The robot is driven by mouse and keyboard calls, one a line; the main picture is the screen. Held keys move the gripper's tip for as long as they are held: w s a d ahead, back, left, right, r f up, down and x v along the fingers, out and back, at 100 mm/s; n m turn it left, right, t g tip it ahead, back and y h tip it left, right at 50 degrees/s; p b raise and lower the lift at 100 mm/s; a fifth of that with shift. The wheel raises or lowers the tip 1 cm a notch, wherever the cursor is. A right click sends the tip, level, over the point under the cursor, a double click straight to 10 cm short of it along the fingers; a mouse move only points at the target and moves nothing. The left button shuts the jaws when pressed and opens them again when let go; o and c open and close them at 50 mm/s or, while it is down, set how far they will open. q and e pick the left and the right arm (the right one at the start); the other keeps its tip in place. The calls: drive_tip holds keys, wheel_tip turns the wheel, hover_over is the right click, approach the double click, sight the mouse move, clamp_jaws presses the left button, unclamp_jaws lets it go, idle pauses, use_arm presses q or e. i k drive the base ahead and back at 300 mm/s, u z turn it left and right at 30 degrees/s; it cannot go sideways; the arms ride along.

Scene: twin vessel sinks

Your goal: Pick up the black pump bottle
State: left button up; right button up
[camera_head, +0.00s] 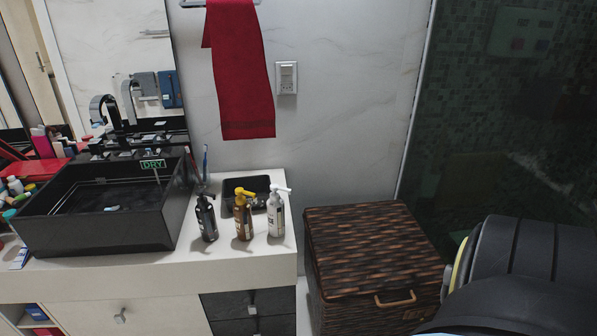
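The black pump bottle (206,219) stands upright on the white counter, to the right of the black vessel sink. It is the leftmost of three pump bottles in a row. A brown bottle with a yellow pump (243,218) stands to its right, and a white pump bottle (276,215) stands at the right end. Neither gripper shows in the head view. A dark rounded part, probably my own arm, fills the lower right corner.
The black sink (105,232) borders the bottles on the left. A black tray (247,186) and toothbrushes (205,165) sit behind them. The white counter (255,266) is clear in front. A brown woven hamper (365,250) stands right of it, and a red towel (240,75) hangs above.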

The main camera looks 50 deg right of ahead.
sight(206, 219)
drive_tip(key=k, duration=0.1)
drive_tip(key=z, duration=1.45)
drive_tip(key=i, duration=0.5)
drive_tip(key=u, duration=0.1)
drive_tip(key=k, duration=0.5)
drive_tip(key=z, duration=1.1)
drive_tip(key=i, duration=1.05)
drive_tip(key=u, duration=1.7)
